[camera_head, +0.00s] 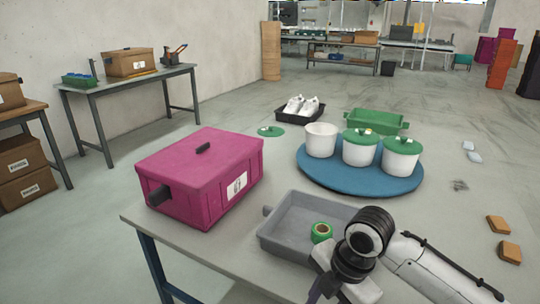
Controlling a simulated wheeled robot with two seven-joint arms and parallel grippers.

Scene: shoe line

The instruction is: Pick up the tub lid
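A loose green tub lid (270,131) with a small pale knob lies flat, left of the white shoes. An uncovered white tub (320,140) stands on a round blue board (316,180). Two more white tubs (360,152) (400,162) stand beside it, with green lids (361,137) (403,145) on top. My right gripper (328,286) is at the lower middle, over the front of the grey tray and well away from the loose lid. Its fingers are mostly hidden by my wrist, so its opening is unclear. My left gripper is out of view.
A magenta box (205,180) stands at the table's left. A grey tray (284,225) holds a green roll (321,232). Behind are a black tray (286,117) with white shoes (300,105) and a green crate (374,123). Brown blocks (498,224) lie at right.

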